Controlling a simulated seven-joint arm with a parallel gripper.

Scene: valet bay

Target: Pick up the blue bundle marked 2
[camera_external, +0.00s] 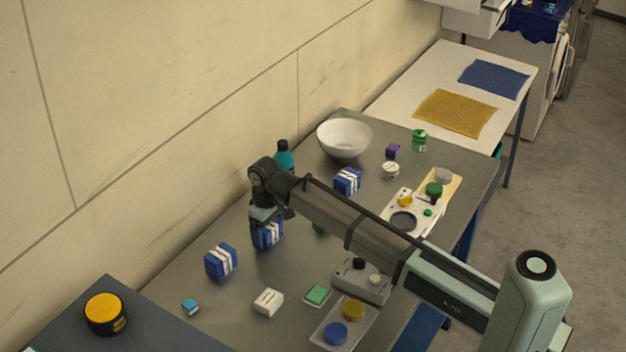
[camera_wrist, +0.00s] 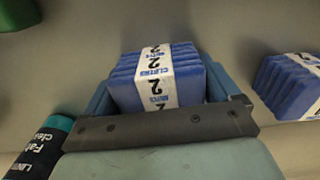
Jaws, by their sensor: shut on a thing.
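The blue bundle marked 2 (camera_wrist: 155,78) has a white band printed with "2" and "CLATHS"-like lettering, and fills the middle of the wrist view between the jaws. In the external view the bundle (camera_external: 268,236) is partly hidden below my gripper (camera_external: 266,222). My gripper (camera_wrist: 155,95) is shut on this bundle, with a jaw on each side of it. I cannot tell whether the bundle touches the table. Another blue bundle (camera_external: 221,261) stands to the left and nearer, and a third (camera_external: 347,181) stands to the right and farther back; their numbers are unreadable.
A teal bottle (camera_external: 284,158) stands close behind my gripper, and a white bowl (camera_external: 344,138) is farther right. A white box (camera_external: 268,302), a green block (camera_external: 317,295) and a small blue block (camera_external: 190,307) lie nearer. The grey table (camera_external: 180,282) is bare around the left bundle.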

